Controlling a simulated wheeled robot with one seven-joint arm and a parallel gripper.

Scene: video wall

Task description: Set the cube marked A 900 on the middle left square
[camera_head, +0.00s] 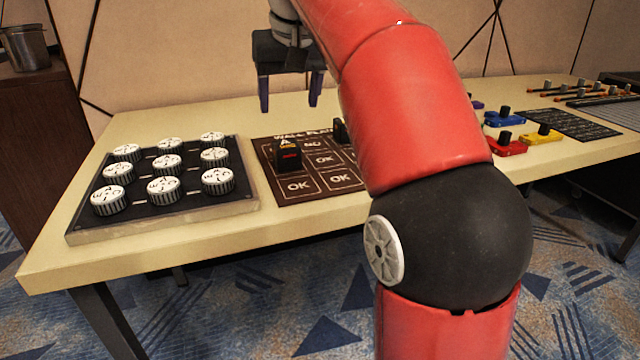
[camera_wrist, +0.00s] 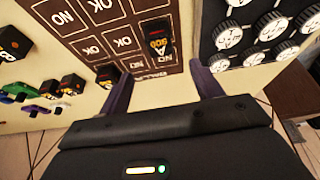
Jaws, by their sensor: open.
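The black cube marked A 900 (camera_head: 288,157) stands on the dark brown wall plan board (camera_head: 298,185), on what looks like its middle left square. The wrist view also shows the cube (camera_wrist: 157,40), with the orange 900 and a pale A on it. My gripper (camera_head: 290,101) is raised behind the board's far edge, apart from the cube. In the wrist view its two fingers (camera_wrist: 163,88) are spread with nothing between them. Part of the board's right side is hidden behind my arm in the head view.
A second dark cube (camera_wrist: 108,75) stands near the board's far right corner. A tray (camera_head: 160,225) of several round white-topped pieces lies left of the board. Red (camera_head: 505,146), yellow (camera_head: 543,134) and blue (camera_head: 505,118) pieces stand to the right. The table's front strip is clear.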

